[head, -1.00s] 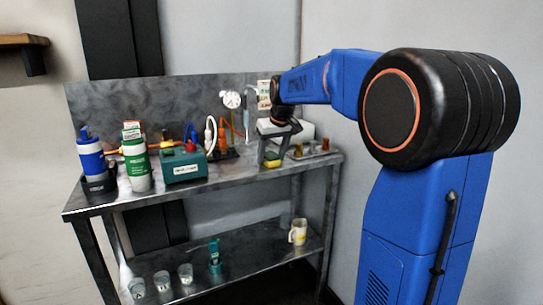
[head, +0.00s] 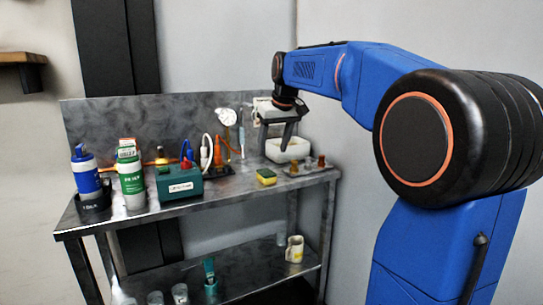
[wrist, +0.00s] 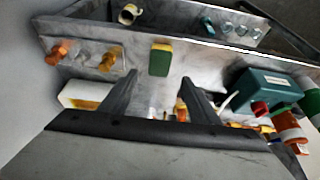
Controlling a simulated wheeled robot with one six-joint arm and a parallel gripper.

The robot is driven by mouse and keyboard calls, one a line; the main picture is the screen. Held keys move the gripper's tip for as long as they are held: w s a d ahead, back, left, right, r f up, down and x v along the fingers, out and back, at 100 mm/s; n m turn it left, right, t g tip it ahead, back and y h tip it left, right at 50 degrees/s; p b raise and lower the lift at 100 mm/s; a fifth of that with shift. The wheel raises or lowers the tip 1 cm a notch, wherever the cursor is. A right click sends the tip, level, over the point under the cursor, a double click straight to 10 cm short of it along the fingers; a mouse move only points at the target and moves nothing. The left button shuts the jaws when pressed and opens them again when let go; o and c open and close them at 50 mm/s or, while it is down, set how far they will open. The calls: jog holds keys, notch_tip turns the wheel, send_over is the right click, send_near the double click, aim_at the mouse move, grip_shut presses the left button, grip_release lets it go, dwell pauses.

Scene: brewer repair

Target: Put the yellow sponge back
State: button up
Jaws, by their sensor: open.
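The yellow sponge (head: 266,177), with a dark green face, lies on the steel bench top near its front edge. In the wrist view the sponge (wrist: 160,60) shows beyond the fingertips, roughly in line with the gap between them. My gripper (head: 272,148) is open and empty above the bench, higher than the sponge and apart from it. Its two fingers also show spread in the wrist view (wrist: 159,80). A white open tub (head: 287,158) stands behind and right of the sponge, partly hidden by a finger.
Small brass-coloured fittings (head: 307,165) stand right of the sponge. A teal box (head: 180,184), a green-and-white bottle (head: 132,180) and a blue bottle (head: 86,170) are to the left. A gauge (head: 227,117) stands behind. The lower shelf holds a mug (head: 294,249).

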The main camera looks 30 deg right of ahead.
jog(key=s+a+f, duration=0.3)
jog(key=s+f, duration=0.1)
jog(key=s, duration=0.5)
jog(key=s+a+f, duration=0.4)
jog(key=s, duration=0.4)
jog(key=s+a+f, duration=0.2)
jog(key=s+f, duration=1.4)
jog(key=s, duration=0.3)
jog(key=shift+a+f, duration=0.25)
jog(key=shift+a, duration=0.15)
